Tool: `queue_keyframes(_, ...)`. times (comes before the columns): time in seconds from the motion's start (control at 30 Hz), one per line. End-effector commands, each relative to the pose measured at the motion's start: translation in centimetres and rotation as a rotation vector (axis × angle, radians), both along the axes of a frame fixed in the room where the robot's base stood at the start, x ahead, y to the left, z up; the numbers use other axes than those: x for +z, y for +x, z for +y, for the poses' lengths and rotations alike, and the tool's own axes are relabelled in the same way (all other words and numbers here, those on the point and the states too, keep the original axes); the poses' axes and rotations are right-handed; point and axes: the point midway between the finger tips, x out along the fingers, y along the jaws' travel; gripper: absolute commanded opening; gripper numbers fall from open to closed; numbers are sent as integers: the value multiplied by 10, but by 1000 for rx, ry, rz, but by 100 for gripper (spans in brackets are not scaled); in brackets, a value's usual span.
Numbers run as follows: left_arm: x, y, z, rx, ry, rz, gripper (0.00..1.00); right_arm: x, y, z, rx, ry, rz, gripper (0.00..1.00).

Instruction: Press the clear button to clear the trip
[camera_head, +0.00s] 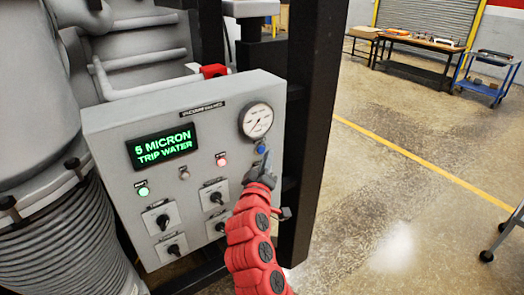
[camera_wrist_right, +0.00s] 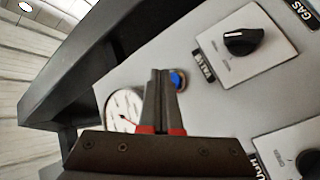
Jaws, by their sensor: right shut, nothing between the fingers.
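The grey control panel (camera_head: 102,128) has a green display (camera_head: 162,146) reading "5 MICRON TRIP WATER". A blue button (camera_head: 261,149) sits below the round gauge (camera_head: 256,120), near the panel's right edge; I cannot read its label. My right gripper (camera_head: 263,165) is shut and empty, its tips just below the blue button in the head view. In the right wrist view the shut fingers (camera_wrist_right: 163,76) point at the panel, right beside the blue button (camera_wrist_right: 178,80) and partly covering it. I cannot tell whether they touch it. My left gripper is not in view.
The panel also has a lit red lamp (camera_head: 221,160), a lit green lamp (camera_head: 143,191) and several black rotary knobs (camera_head: 163,222). A black upright post (camera_head: 312,130) stands just right of the panel. Open floor lies beyond, with a workbench (camera_head: 420,45) and blue cart (camera_head: 485,75).

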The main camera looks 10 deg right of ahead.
Motion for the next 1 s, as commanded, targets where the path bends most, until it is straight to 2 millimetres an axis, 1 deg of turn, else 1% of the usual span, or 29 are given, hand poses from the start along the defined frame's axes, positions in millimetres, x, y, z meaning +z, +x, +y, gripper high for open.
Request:
queue_keyframes(0.33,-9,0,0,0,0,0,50,0,7,3,0,0,-2,0)
queue_keyframes(1.0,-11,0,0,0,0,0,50,0,11,4,0,0,0,0)
